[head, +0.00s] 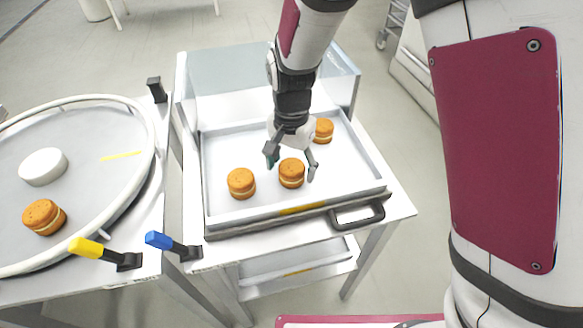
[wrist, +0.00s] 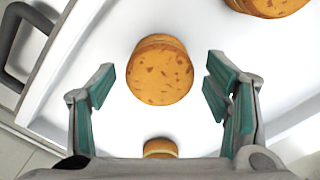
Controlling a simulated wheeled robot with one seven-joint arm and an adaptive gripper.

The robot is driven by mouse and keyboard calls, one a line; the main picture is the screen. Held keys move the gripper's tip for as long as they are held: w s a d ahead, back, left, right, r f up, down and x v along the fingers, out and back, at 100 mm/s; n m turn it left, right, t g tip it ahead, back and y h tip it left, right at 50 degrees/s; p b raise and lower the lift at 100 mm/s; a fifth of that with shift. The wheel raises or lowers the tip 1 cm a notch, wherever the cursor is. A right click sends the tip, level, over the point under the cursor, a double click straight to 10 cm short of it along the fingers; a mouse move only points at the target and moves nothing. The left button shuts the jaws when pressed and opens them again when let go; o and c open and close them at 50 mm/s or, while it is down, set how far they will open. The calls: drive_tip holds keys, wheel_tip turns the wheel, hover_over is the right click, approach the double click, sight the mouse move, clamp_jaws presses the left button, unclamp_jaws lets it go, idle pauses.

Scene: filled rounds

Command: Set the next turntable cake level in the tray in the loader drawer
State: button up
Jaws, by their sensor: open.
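My gripper (head: 291,167) is open, its fingers on either side of and apart from an orange-brown filled cake (head: 291,173) in the tray (head: 355,190). That cake stands upright and looks level; in the wrist view (wrist: 160,72) it lies between and ahead of the open fingertips (wrist: 160,80), with gaps on both sides. A second cake (head: 241,183) stands to its left in the tray. A third cake (head: 323,130) stands farther back, partly hidden by my gripper. On the turntable (head: 85,185) at left is another cake (head: 44,217), upright near the front.
A white round block (head: 43,166) stands on the turntable, which has a raised pale rim. The drawer has a dark handle (head: 357,215).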

sight(291, 166)
wheel_tip(291, 166, up, 11)
drive_tip(key=p, duration=0.1)
drive_tip(key=s+d+r+n+t+y, duration=0.1)
drive_tip(key=s+d+r+n, duration=0.1)
drive_tip(key=s+d+r, duration=0.75)
drive_tip(key=s+d+r+n+t+h, duration=0.1)
drive_tip(key=s+d+n+t, duration=0.1)
drive_tip(key=s+d, duration=0.8)
drive_tip(key=s+n, duration=0.1)
drive_tip(key=s, duration=0.2)
drive_tip(key=shift+d+r+n, duration=0.25)
drive_tip(key=shift+d+n, duration=0.15)
